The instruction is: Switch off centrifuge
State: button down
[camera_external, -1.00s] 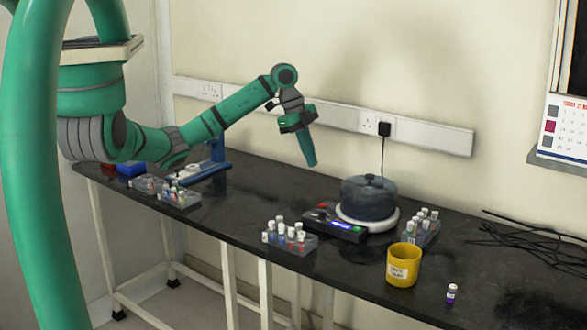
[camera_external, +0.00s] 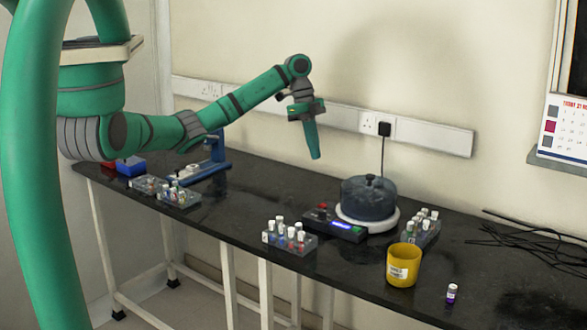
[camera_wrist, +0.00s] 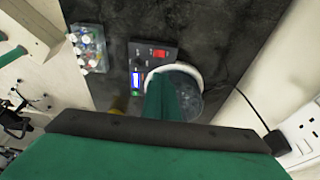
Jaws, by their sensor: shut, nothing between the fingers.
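The centrifuge (camera_external: 368,200) is a dark lidded drum on a white round base, standing on the black bench. Its control box (camera_external: 335,226) is to its left, with a lit blue display and a red button. In the wrist view the red switch (camera_wrist: 160,53) and the blue display (camera_wrist: 138,77) show on the control box, and the drum (camera_wrist: 190,88) is partly hidden by my finger. My gripper (camera_external: 316,156) is shut and empty, pointing down in the air above and left of the centrifuge. It touches nothing.
A rack of tubes (camera_external: 289,240) stands left of the control box, another rack (camera_external: 420,232) right of the drum. A yellow cup (camera_external: 403,265) and a small vial (camera_external: 451,293) are near the front edge. A cable runs from the drum to a wall plug (camera_external: 384,129).

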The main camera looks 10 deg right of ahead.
aim_at(322, 206)
jog(key=shift+w+d+r, duration=0.15)
jog(key=shift+w+d, duration=0.1)
jog(key=shift+d, duration=0.05)
jog(key=x, duration=0.4)
jog(key=a+x, duration=0.1)
jog(key=x, duration=0.8)
jog(key=shift+s+a+f, duration=0.2)
jog(key=shift+a+f, duration=0.05)
jog(key=shift+f, duration=0.25)
jog(key=shift+f, duration=0.15)
